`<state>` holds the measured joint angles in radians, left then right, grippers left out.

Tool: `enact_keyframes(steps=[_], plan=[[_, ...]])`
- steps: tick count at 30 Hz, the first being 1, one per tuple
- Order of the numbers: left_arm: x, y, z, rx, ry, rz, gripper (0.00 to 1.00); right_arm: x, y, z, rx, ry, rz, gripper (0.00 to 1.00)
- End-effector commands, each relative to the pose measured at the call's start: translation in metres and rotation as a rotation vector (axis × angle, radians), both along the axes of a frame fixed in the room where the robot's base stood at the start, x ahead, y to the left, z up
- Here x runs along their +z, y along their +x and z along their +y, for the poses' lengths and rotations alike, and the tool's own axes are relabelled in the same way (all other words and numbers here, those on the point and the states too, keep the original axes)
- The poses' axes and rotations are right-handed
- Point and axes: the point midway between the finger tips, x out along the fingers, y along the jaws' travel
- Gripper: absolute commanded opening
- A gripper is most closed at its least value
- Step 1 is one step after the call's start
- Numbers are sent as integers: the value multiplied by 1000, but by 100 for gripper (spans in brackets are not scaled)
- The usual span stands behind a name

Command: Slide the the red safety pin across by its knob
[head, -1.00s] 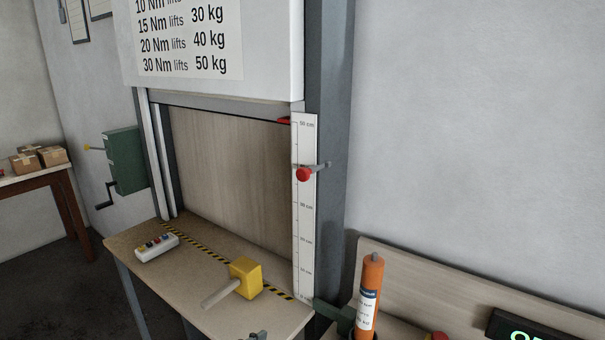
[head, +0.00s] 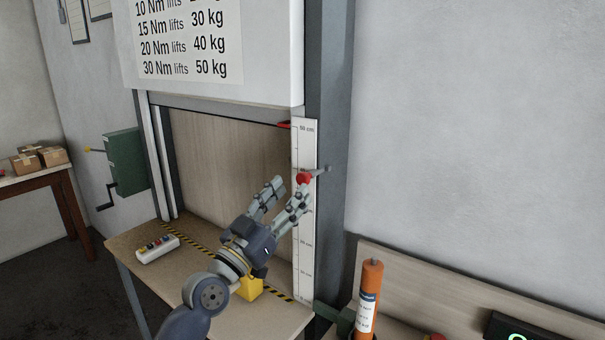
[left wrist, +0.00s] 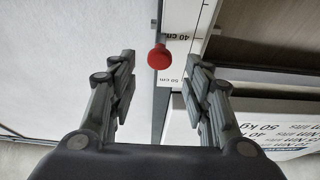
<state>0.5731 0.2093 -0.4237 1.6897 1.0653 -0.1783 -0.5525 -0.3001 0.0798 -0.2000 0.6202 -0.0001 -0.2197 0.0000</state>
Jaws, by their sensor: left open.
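The red safety pin's knob (head: 303,178) sits on the face of the white height scale at the right post of the shutter, with its thin grey rod (head: 322,170) reaching out to the right. Whether that finger touches the knob cannot be told. My right gripper is not in view.
The white scale (head: 305,225) runs down the grey post (head: 332,130). A yellow block (head: 249,288) lies on the bench below my left arm, partly hidden. A control box (head: 157,248) lies to its left. An orange cylinder (head: 370,290) stands at the lower right.

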Motion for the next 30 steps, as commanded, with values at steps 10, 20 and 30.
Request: enact_keyframes(steps=[10, 20, 30], plan=[[20, 37, -28, -1, 2, 0, 45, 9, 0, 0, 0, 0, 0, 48], [22, 44, -33, -1, 1, 1, 45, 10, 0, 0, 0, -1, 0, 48], [22, 44, -33, -1, 1, 1, 0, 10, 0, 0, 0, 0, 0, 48]])
